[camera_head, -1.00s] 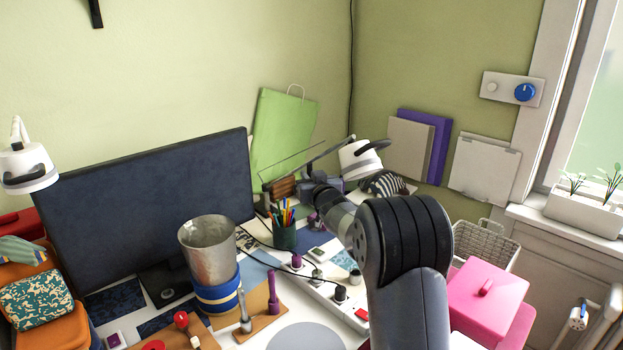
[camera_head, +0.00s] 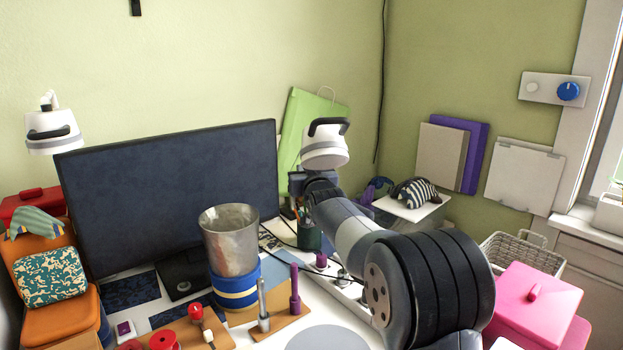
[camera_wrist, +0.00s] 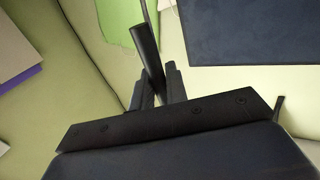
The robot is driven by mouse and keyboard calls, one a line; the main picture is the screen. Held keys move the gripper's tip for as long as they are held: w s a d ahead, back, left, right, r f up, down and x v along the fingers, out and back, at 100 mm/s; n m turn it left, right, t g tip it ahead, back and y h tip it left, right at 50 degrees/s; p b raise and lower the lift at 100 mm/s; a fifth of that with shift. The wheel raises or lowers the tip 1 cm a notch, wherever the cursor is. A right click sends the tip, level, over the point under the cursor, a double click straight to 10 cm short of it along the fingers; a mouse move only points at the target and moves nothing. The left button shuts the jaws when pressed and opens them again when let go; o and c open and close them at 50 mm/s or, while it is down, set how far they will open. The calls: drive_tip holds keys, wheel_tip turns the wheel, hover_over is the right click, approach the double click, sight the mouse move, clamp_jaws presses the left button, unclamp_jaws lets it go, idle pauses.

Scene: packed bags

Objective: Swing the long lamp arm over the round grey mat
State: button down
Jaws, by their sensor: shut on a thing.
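The long lamp's white head (camera_head: 325,150) with a black curved handle stands above my wrist in the head view, in front of the green bag. My gripper (camera_wrist: 157,88) is shut on a dark bar of the lamp arm (camera_wrist: 148,50) in the wrist view. In the head view my gripper and most of the lamp arm are hidden behind the lamp head and my wrist. The round grey mat (camera_head: 335,340) lies on the white desk at the bottom edge, partly cut off. The lamp head is well behind the mat, not over it.
A metal bucket (camera_head: 231,245) on a blue tin, a purple-handled tool (camera_head: 295,290) and a pen cup (camera_head: 309,235) stand near the mat. A monitor (camera_head: 170,195) stands behind. A second white lamp (camera_head: 52,130) is at left, a pink box (camera_head: 528,305) at right.

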drive_tip(key=c, duration=1.5)
unclamp_jaws()
drive_tip(key=shift+s, duration=0.1)
drive_tip(key=s+d+b, duration=0.1)
drive_tip(key=s, duration=0.9)
drive_tip(key=shift+s+d, duration=0.3)
drive_tip(key=shift+s, duration=0.05)
drive_tip(key=w, duration=0.3)
drive_tip(key=w+a+p, duration=0.1)
drive_tip(key=w, duration=0.7)
drive_tip(key=shift+a, duration=0.25)
drive_tip(key=shift+s+d, duration=0.1)
